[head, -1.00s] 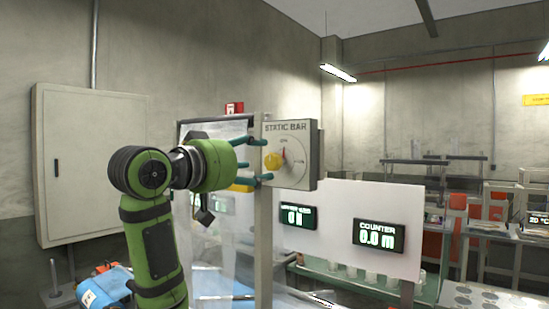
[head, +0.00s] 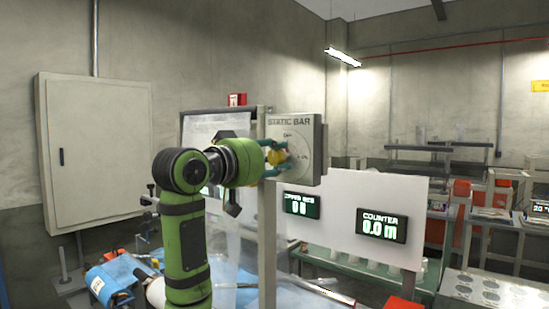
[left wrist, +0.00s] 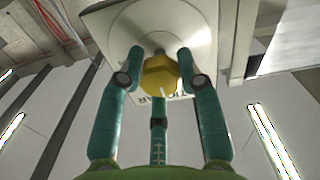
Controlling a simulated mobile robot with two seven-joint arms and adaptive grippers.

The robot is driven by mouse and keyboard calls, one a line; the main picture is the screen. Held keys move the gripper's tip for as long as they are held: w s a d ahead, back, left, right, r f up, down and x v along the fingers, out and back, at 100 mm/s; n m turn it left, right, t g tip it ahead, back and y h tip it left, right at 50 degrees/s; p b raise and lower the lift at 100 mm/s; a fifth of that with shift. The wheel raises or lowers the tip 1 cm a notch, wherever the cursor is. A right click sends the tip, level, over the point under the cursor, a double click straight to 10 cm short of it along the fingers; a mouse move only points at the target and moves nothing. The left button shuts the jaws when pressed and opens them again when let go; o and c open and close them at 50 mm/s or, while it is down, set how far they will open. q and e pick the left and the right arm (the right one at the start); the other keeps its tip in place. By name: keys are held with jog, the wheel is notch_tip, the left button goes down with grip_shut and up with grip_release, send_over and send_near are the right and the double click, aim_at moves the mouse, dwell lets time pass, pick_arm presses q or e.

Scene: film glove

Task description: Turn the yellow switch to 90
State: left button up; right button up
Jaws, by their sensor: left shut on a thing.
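The yellow switch (head: 276,157) is a knob on the round dial of the grey STATIC BAR box (head: 292,123) in the head view. In the left wrist view the yellow switch (left wrist: 159,74) sits between the teal fingers, in front of its pale dial plate (left wrist: 170,25). My left gripper (head: 277,158) reaches the box from the left and is shut on the switch. It also shows in the left wrist view (left wrist: 160,78). The fingers hide part of the dial, and its small markings are too blurred to read. My right gripper is not in view.
A white panel below the box carries a COUNTER display (head: 381,225) reading 0.0 m and another small display (head: 302,205). A grey wall cabinet (head: 97,150) hangs at left. A green table (head: 345,268) and racks stand at right.

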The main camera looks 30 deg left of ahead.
pick_arm(q)
jog(key=m, duration=0.4)
jog(key=shift+a+r, duration=0.1)
jog(key=m, duration=0.4)
jog(key=shift+r+m+p, duration=0.1)
jog(key=shift+m+p, duration=0.2)
jog(key=shift+p, duration=0.05)
jog(key=m+p, duration=0.2)
jog(key=m, duration=0.3)
jog(key=shift+p, duration=0.3)
jog(key=shift+m+p, duration=1.15)
jog(key=shift+m, duration=0.95)
jog(key=o, duration=1.2)
jog(key=shift+c, duration=0.2)
